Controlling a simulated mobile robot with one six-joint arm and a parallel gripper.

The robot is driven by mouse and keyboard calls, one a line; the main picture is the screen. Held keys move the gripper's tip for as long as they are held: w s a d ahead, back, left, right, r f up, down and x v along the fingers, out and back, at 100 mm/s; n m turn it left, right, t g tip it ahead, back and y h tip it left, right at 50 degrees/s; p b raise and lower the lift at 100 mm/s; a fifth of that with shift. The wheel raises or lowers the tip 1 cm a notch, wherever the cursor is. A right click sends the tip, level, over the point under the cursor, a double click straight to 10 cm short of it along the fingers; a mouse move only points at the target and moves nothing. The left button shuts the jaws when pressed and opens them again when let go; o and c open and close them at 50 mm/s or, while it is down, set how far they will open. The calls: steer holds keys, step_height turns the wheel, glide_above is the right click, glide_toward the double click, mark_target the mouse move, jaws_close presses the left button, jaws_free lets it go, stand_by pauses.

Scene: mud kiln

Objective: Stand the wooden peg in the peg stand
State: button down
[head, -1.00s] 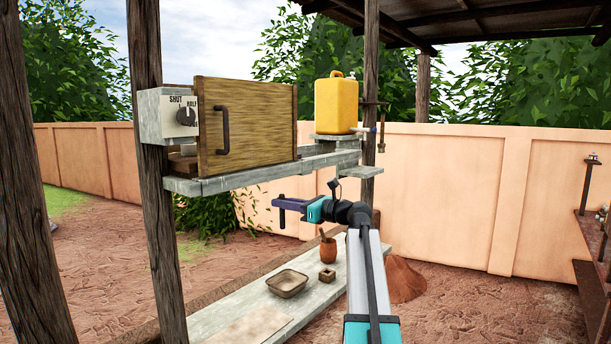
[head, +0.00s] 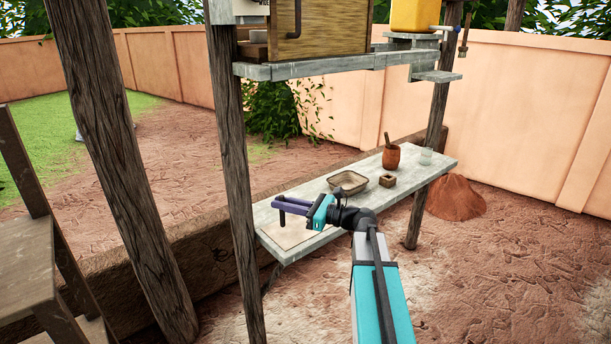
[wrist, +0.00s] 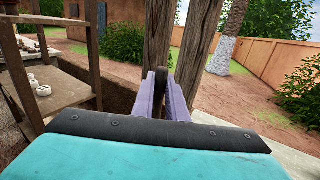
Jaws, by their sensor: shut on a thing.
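My gripper (head: 284,206) is over the left end of the low plank shelf, pointing left. The wrist view shows its two purple fingers (wrist: 164,95) closed on a dark brown piece, the wooden peg (wrist: 158,78). Much of the peg is hidden between the fingers, and its tilt is hard to tell. The peg stand, a small square wooden block with a dark hole (head: 388,181), sits on the shelf to the right of the gripper, apart from it.
The low shelf (head: 440,167) also carries a shallow tray (head: 348,191), a clay pot with a stick (head: 391,157), a glass jar (head: 426,157) and a flat board (head: 300,230). A wooden post (head: 236,190) rises at its left. An upper shelf (head: 330,64) hangs above.

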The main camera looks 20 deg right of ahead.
steer(key=s+a+f+n+g+y+b, duration=0.2)
steer(key=s+a+f, duration=0.6)
steer(key=a+f, duration=0.5)
steer(key=shift+s+a+g, duration=0.2)
steer(key=shift+a+g, duration=0.1)
steer(key=shift+a, duration=0.4)
steer(key=shift+d, duration=0.2)
